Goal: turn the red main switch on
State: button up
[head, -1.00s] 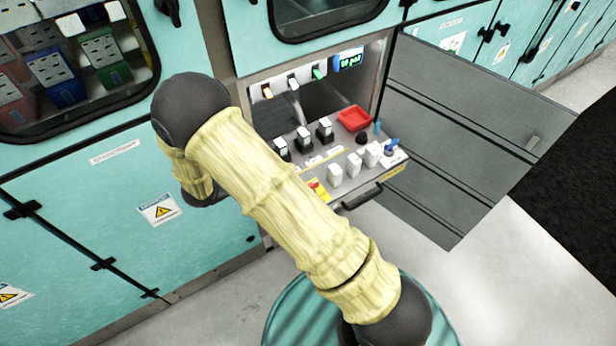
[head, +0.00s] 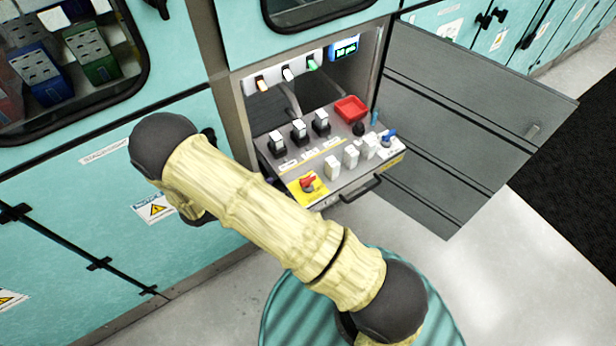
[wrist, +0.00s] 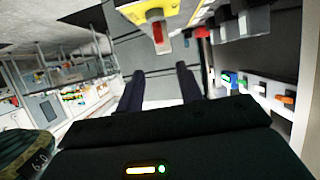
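The red main switch (head: 307,184) is a red rotary handle on a yellow plate (head: 297,194) at the front left corner of the pulled-out drawer panel (head: 340,172). The switch also shows in the wrist view (wrist: 157,34), at the top, hanging from the yellow plate (wrist: 175,10). My gripper (wrist: 160,69) is open and empty, its two dark fingers spread apart. The switch appears beyond the fingertips, in line with the gap between them, and not touched. In the head view the gripper is hidden; only my arm links show, just in front of the switch.
The panel also carries black-and-white modules (head: 299,132), white blocks (head: 350,157), a red tray (head: 350,108), a blue knob (head: 388,138) and a black front handle (head: 361,189). Teal cabinets (head: 85,235) stand at left. An open door panel (head: 470,120) is at right.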

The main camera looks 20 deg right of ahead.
aim_at(305, 179)
jog(key=p+x, duration=0.2)
jog(key=x, duration=1.2)
jog(key=shift+f, duration=0.15)
grip_shut()
